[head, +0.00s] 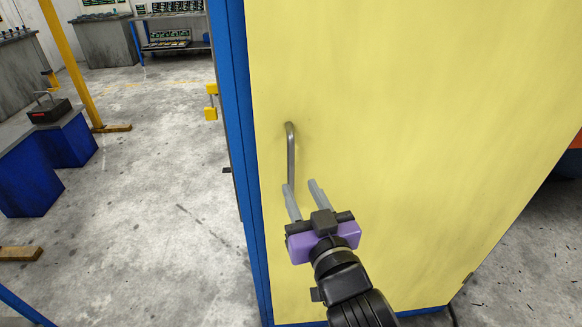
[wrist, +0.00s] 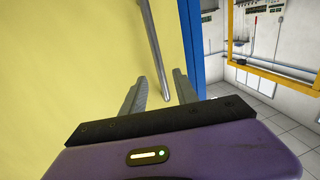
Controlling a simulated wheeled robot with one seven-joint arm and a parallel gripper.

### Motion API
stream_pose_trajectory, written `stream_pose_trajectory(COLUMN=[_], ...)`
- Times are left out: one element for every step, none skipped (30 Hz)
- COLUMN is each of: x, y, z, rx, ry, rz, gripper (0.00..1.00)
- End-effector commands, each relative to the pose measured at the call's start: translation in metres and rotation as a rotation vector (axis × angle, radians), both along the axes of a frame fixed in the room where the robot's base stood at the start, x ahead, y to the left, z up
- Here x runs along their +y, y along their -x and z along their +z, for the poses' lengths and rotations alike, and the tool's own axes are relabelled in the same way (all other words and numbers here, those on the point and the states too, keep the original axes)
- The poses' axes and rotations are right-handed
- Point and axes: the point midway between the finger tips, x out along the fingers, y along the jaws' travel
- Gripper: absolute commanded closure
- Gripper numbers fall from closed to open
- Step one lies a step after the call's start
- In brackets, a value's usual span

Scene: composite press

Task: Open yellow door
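The yellow door (head: 420,130) is a large flat panel in a blue frame (head: 238,150), and it looks shut. Its grey metal bar handle (head: 291,150) stands upright near the door's left edge in the head view. My gripper (head: 302,184) is open in front of the door, with its fingertips around the height of the handle's lower end. In the wrist view the handle (wrist: 150,45) runs down to a lower end between the open fingers (wrist: 159,82). I cannot tell whether either finger touches it.
Left of the door is open grey concrete floor (head: 160,190). A yellow post (head: 70,65) and blue blocks (head: 28,175) stand farther left. A small yellow fitting (head: 211,100) shows beside the blue frame. Benches with panels (head: 170,35) stand at the back.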

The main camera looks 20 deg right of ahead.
Motion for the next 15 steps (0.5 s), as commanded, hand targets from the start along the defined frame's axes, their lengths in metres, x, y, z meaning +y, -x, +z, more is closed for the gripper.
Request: stream_pose_trajectory(x=[0.0,-0.001,-0.001,-0.002,-0.003,-0.004,-0.004,-0.005,-0.006,-0.006,-0.007,-0.008,-0.008,-0.008,-0.009], y=[-0.004,-0.007,-0.011,-0.014,-0.018,-0.025,-0.029,-0.034,-0.041,-0.045,-0.05,-0.055,-0.059,-0.063,-0.067], z=[0.003,0.003,0.003,0.003,0.004,0.004,0.004,0.004,0.004,0.004,0.004,0.004,0.004,0.004,0.003], rx=[-0.002,-0.003,-0.002,-0.002,-0.003,-0.002,-0.002,-0.002,-0.002,-0.001,-0.003,-0.002,-0.002,-0.002,-0.001], ry=[-0.001,-0.001,0.0,0.0,0.0,0.0,0.0,0.0,-0.001,-0.001,-0.001,-0.001,-0.001,-0.001,0.0], rz=[-0.002,-0.002,-0.003,-0.003,-0.004,-0.004,-0.004,-0.004,-0.004,-0.004,-0.004,-0.004,-0.004,-0.004,-0.004], gripper=[0.64,0.64,0.64,0.64,0.64,0.64,0.64,0.64,0.64,0.64,0.64,0.64,0.64,0.64,0.64])
